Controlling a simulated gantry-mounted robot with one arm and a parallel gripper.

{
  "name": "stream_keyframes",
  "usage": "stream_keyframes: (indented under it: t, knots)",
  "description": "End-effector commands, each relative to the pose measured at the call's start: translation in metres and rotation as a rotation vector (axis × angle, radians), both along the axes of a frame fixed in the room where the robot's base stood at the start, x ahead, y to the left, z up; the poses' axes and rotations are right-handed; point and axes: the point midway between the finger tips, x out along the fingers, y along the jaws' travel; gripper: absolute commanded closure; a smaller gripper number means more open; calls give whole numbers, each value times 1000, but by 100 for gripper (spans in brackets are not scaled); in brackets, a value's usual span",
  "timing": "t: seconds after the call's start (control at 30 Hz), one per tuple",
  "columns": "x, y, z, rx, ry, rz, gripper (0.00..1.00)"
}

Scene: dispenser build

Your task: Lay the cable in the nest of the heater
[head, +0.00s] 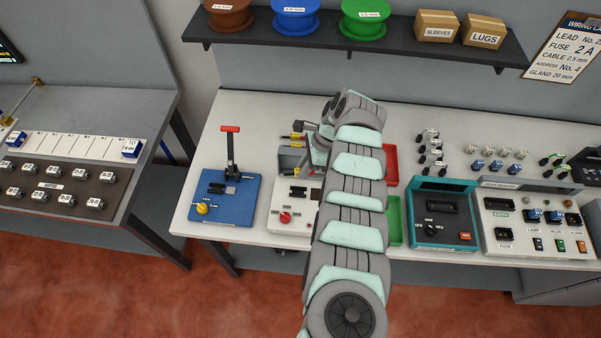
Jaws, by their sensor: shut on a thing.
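My gripper (317,153) is only partly in view, at the end of my arm over the middle of the workbench. My arm and wrist cover most of it. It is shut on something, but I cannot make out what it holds. No cable can be clearly told in this view. A teal unit (458,234) with a black slot, a dark knob and an orange switch stands right of my arm; it looks like the heater, but its label is unreadable. Its slot appears empty, and my gripper is apart from it, up and to the left.
A blue lever press (245,203) and a white unit with a red knob (284,217) stand left of my arm. Red (391,166) and green (395,219) trays show beside it. A test panel (538,221) stands at right. A shelf (385,50) with spools hangs behind.

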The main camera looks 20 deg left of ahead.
Motion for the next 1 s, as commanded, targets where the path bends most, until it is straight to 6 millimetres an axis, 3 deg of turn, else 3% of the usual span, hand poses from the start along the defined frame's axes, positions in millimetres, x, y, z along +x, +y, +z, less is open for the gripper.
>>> stream_keyframes:
  t: [0.6, 1.0]
  knots:
    - [-10, 5, -33, 0, -3, -206, 100]
    - [-11, 5, -55, 0, -4, -219, 100]
